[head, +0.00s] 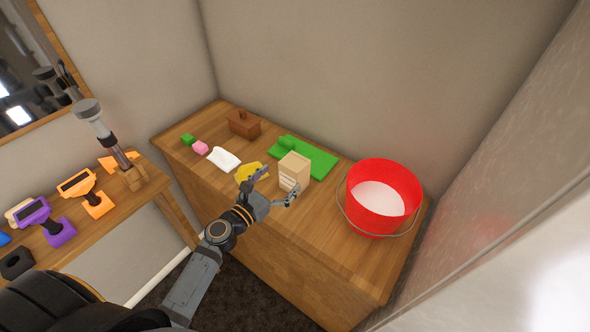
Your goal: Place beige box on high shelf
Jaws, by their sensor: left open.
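The beige box (293,171) stands upright on the wooden cabinet top, near the middle. My left gripper (279,184) is open just in front of the box, with its two fingers spread towards it. One finger is at the box's left and the other at its lower front. I cannot tell whether either finger touches the box. No high shelf can be made out in this view.
A red bucket (366,224) stands right of the box. A side table (150,186) holds several gadgets.

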